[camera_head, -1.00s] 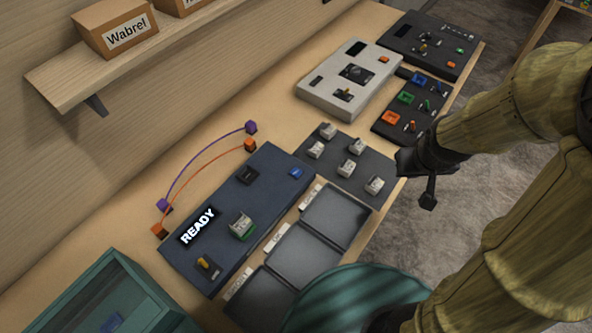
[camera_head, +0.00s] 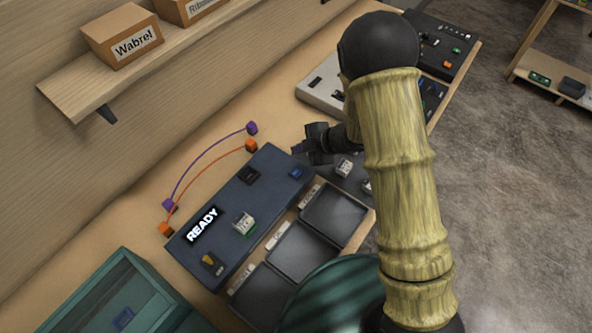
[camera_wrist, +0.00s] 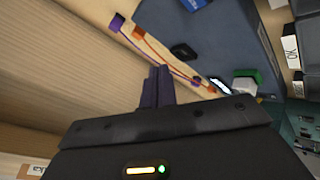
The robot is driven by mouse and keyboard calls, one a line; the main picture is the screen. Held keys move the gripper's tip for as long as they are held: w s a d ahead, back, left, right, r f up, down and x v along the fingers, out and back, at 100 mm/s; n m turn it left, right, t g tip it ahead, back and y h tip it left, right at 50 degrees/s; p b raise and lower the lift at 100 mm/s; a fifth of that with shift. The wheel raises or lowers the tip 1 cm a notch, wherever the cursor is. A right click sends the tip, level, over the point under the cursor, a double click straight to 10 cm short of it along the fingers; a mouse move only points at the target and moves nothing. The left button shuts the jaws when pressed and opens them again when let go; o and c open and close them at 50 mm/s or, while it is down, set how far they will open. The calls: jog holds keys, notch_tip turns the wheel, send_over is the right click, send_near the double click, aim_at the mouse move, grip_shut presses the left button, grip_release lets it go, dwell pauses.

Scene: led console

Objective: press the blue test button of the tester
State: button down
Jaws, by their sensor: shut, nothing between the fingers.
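The tester (camera_head: 215,243) is a dark blue console on the bench with a lit display (camera_head: 202,226) reading READY. Its blue test button (camera_head: 296,173) sits near its far right end. A grey and green module (camera_head: 243,222) is on its top. My gripper (camera_head: 299,149) is shut and empty, just beyond the blue button and apart from it in the head view. In the wrist view the shut fingers (camera_wrist: 157,88) point toward the bench beside the tester (camera_wrist: 228,40). The blue button (camera_wrist: 193,4) shows at the top edge there.
Purple (camera_head: 205,155) and orange (camera_head: 205,181) cables arch behind the tester. Dark trays (camera_head: 333,214) lie in front of it. A dark board with grey modules (camera_head: 345,167) is partly hidden by my arm. A teal bin (camera_head: 125,258) stands at the lower left.

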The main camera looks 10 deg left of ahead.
aim_at(299, 173)
notch_tip(299, 173, down, 9)
jog(key=b, duration=0.7)
jog(key=shift+r, duration=0.1)
dwell(0.6)
jog(key=shift+w, duration=0.15)
jog(key=shift+s, duration=0.2)
dwell(0.4)
jog(key=shift+w, duration=0.1)
dwell(0.4)
jog(key=shift+f+b, duration=0.4)
